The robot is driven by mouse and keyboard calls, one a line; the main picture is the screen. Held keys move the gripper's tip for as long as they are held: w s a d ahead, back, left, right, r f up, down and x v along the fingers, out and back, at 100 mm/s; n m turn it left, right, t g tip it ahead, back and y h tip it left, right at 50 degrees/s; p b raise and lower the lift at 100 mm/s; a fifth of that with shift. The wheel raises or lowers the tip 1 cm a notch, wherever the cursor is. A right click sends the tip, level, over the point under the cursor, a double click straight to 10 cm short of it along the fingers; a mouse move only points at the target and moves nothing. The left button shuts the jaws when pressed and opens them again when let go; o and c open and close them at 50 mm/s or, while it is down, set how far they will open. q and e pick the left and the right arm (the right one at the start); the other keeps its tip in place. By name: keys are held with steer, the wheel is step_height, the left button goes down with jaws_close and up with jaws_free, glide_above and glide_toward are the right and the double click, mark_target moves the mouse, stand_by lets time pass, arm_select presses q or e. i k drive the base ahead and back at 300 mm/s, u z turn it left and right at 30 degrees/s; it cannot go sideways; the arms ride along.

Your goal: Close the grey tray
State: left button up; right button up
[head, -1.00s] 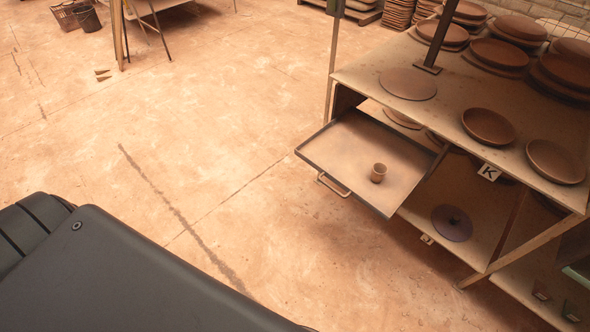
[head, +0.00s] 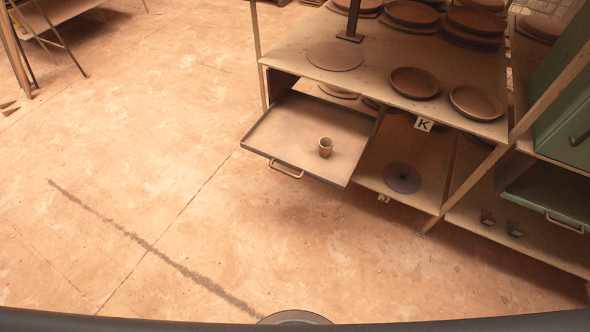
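The grey tray (head: 302,131) is pulled out of the shelf unit below its top board in the head view. It has a dark rim and a bar handle (head: 286,170) on its front edge. A small brown cup (head: 325,147) stands upright on the tray. The tray's back end is hidden under the top board. Neither of my grippers is in view.
The shelf unit's top (head: 440,101) carries brown plates and discs. A purple disc (head: 402,178) lies on the shelf below. A green drawer with a handle (head: 564,222) is at the right. The floor (head: 180,200) before the tray is clear.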

mark_target(289, 134)
steer(key=k, duration=0.6)
steer(key=z, duration=0.5)
steer(key=i, duration=1.45)
steer(key=u, duration=0.3)
